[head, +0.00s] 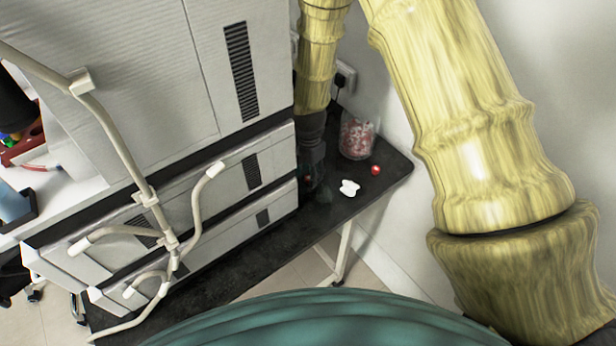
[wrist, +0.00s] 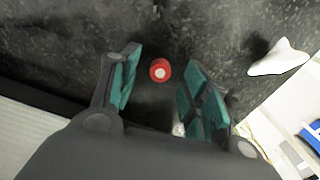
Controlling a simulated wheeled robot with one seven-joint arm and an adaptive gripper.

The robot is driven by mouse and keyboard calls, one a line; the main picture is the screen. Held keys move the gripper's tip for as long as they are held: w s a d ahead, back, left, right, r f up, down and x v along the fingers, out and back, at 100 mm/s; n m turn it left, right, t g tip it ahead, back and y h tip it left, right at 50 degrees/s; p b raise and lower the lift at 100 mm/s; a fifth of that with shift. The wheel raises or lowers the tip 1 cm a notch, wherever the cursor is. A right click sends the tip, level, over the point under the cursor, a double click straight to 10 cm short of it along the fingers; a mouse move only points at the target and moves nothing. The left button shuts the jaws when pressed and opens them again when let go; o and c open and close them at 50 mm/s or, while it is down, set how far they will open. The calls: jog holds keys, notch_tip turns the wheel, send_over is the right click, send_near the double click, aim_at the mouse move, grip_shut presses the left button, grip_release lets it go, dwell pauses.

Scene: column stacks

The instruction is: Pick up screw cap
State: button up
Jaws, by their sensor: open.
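The screw cap (wrist: 160,70) is small, round and red with a pale centre. In the wrist view it lies on the dark speckled table top, between and just beyond the two teal-padded fingers of my gripper (wrist: 160,88). The fingers are apart and nothing is held between them.
A white crumpled piece (head: 349,188) lies on the black table (head: 335,215); it also shows in the wrist view (wrist: 279,58). A clear jar with red and white contents (head: 356,138) stands near the wall. Stacked grey cabinets (head: 215,170) border my gripper on the left.

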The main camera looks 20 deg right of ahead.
jog(key=shift+f, duration=0.6)
jog(key=c, duration=0.8)
